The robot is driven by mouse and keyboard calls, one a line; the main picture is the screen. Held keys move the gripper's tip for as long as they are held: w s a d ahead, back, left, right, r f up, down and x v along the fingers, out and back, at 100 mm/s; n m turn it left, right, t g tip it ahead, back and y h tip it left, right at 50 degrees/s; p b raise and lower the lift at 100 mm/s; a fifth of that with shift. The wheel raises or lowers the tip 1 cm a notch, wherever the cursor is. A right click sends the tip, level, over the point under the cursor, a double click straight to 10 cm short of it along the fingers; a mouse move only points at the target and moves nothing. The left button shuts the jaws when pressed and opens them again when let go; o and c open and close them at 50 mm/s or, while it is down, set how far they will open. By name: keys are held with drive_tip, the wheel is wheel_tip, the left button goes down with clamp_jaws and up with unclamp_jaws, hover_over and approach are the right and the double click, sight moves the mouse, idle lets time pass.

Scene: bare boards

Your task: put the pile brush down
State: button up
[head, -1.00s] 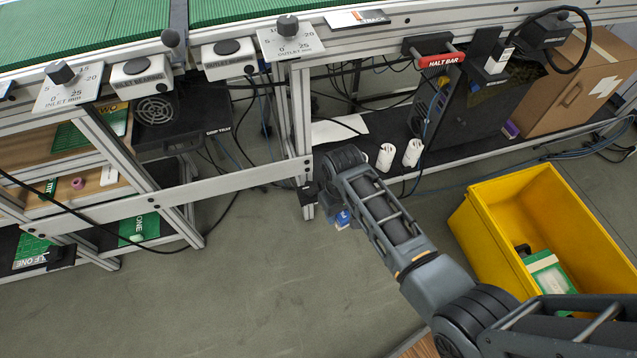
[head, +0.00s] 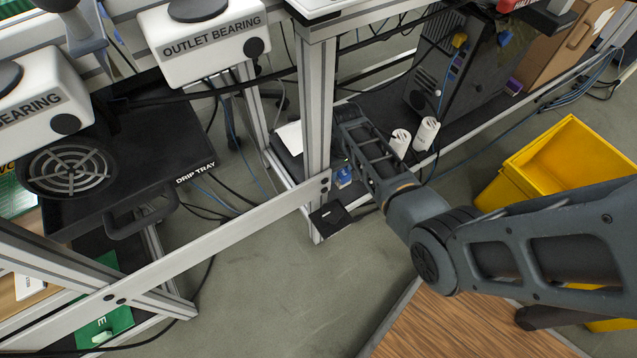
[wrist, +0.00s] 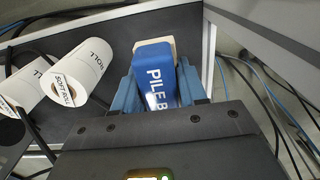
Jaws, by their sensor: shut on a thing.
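The pile brush (wrist: 155,75) has a blue body with white lettering and a pale strip at its far end. My gripper (wrist: 158,88) is shut on it in the wrist view, with a blue finger on either side. The brush points away from the wrist, over or against the dark lower shelf (wrist: 105,35); I cannot tell whether it touches. In the head view my arm reaches down beside the frame's upright, and a small blue part (head: 343,177) shows by the wrist. My arm hides most of the gripper there.
Two white rolls (head: 426,134) stand on the lower shelf beside my wrist. A metal upright (head: 318,110) is close on the left. The drip tray (head: 130,160) is farther left. A yellow crate (head: 560,155) stands on the floor at right. Cables hang behind the frame.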

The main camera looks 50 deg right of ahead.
drive_tip(key=b, duration=0.4)
hover_over(336, 194)
wheel_tip(336, 194, down, 7)
drive_tip(key=shift+w+r, duration=0.15)
drive_tip(key=shift+f+b, duration=0.75)
drive_tip(key=shift+f, duration=1.05)
drive_tip(key=shift+f, duration=0.1)
drive_tip(key=o, duration=1.1)
wheel_tip(336, 194, up, 12)
drive_tip(key=p, duration=0.6)
